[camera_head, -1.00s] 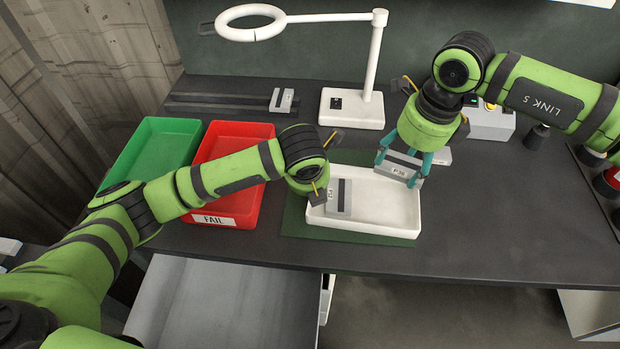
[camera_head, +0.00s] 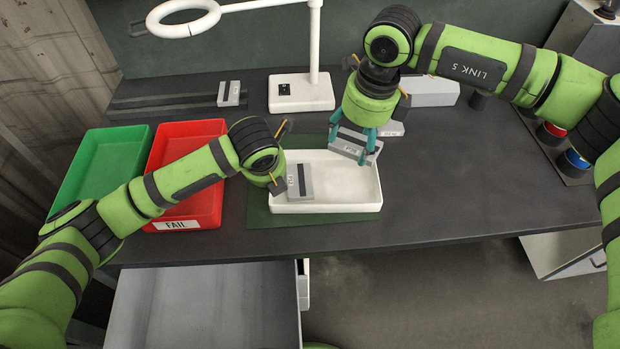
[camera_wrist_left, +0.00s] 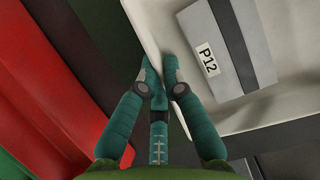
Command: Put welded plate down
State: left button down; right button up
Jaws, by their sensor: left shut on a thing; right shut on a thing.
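My right gripper (camera_head: 350,143) is shut on a grey welded plate (camera_head: 358,150) with a white label, held at the far right part of the white tray (camera_head: 340,207). I cannot tell whether this plate touches the tray. My left gripper (camera_wrist_left: 159,72) is shut on the tray's left wall, with one finger on each side of it in the left wrist view. Its fingers are hidden behind the wrist in the head view. A second grey plate (camera_head: 304,181), marked P12 in the left wrist view (camera_wrist_left: 226,50), lies inside the tray at its left side.
A red FAIL bin (camera_head: 209,205) and a green bin (camera_head: 80,185) stand left of the tray. A white lamp (camera_head: 302,93) stands at the back. The dark tabletop (camera_head: 455,190) is clear at right.

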aim_at(346, 181)
jog(key=m, duration=0.5)
jog(key=shift+w+a+f+m, duration=0.1)
jog(key=shift+a+f+m, duration=0.1)
jog(key=shift+f+m, duration=0.15)
jog(key=m, duration=0.3)
jog(key=m+t, duration=0.1)
jog(key=m, duration=0.1)
jog(key=shift+w+f+h, duration=0.2)
jog(key=shift+f+h, duration=0.2)
pick_arm(q)
jog(key=shift+r, duration=0.1)
pick_arm(e)
notch_tip(346, 181, down, 10)
jog(key=shift+r, duration=0.1)
jog(key=shift+f, duration=0.2)
jog(key=o, duration=1.7)
jog(key=r, duration=0.4)
jog(key=s+r, duration=0.1)
jog(key=r, duration=0.3)
jog(key=s+r, duration=0.1)
jog(key=r, duration=0.3)
jog(key=shift+s+d, duration=0.1)
jog(key=shift+d, duration=0.1)
